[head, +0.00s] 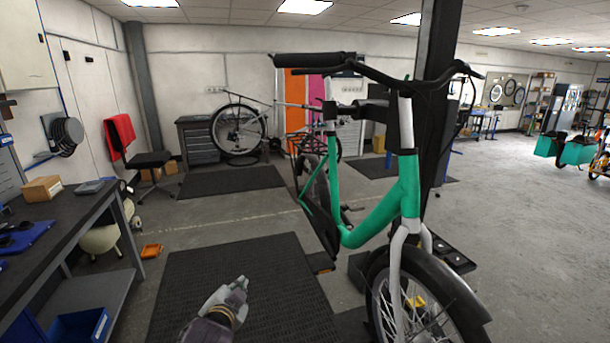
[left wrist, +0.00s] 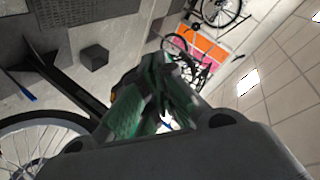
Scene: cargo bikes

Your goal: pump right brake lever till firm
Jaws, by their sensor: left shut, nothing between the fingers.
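The green cargo bike (head: 385,218) stands at the centre right, its front wheel (head: 418,305) nearest me. Its black handlebar (head: 385,75) spans the upper middle. The dark grip (head: 315,60) at the picture's left end has a thin dark lever (head: 318,73) just under it, small and hard to make out. My left gripper (head: 238,285) is low, over the black floor mat, well below and left of the handlebar, touching nothing. Its green-padded fingers (left wrist: 155,105) fill the middle of the left wrist view, shut and empty. My right gripper is out of view.
A black stand post (head: 433,130) rises behind the handlebar. A workbench (head: 75,225) with a cardboard box (head: 42,188) stands at the left. The black mat (head: 250,265) is clear beside the bike. A wheel (left wrist: 40,145) shows in the left wrist view.

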